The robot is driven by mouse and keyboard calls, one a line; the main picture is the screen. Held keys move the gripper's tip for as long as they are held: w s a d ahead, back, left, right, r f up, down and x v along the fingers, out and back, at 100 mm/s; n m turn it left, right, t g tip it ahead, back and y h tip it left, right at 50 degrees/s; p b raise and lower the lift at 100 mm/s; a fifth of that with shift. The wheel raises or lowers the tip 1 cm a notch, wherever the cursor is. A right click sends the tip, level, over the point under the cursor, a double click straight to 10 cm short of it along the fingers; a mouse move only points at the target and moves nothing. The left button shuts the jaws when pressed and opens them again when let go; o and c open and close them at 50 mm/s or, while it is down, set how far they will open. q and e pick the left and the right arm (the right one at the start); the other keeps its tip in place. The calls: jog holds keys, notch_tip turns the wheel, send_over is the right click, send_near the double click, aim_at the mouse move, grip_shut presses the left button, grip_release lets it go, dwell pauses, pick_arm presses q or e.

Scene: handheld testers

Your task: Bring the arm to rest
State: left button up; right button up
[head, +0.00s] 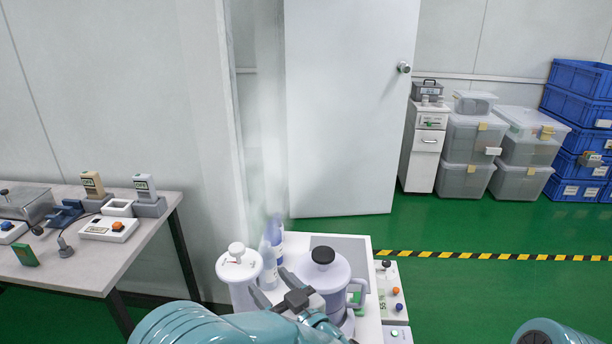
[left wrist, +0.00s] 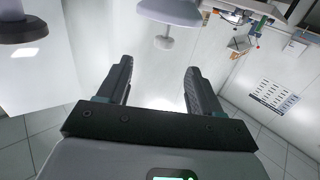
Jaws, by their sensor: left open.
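My left arm comes in from the bottom of the head view. Its gripper (head: 298,290) is in front of a white cart, between a white jug with a white knob (head: 239,272) and a jug with a black knob (head: 324,270). In the left wrist view the two dark fingers of the gripper (left wrist: 160,80) stand well apart, with nothing between them. I cannot tell how near the fingers are to the jugs. Only a teal piece of my right arm shows at the bottom right; its gripper is out of view.
A table (head: 92,268) with handheld testers (head: 92,185) stands at left. Clear bins (head: 470,140) and blue crates (head: 580,80) stand at the back right. Green floor is free at right.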

pick_arm(q)
jog(key=a+f+m+g+h, duration=0.3)
jog(key=f+h, duration=0.5)
jog(key=f, duration=1)
jog(key=s+f+m+g+h, duration=0.3)
jog(key=s+f+h, duration=0.1)
jog(key=s+f, duration=0.45)
jog(key=s+f+g+h, duration=0.2)
jog(key=s+f+g, duration=0.1)
jog(key=s, duration=0.5)
jog(key=s+f+g+h, duration=0.1)
jog(key=s+f+g, duration=0.2)
jog(key=s, duration=0.6)
notch_tip(320, 180, up, 14)
jog(key=s+g+p, duration=0.1)
jog(key=p, duration=1.3)
jog(key=shift+h, duration=0.3)
jog(key=shift+d, duration=0.1)
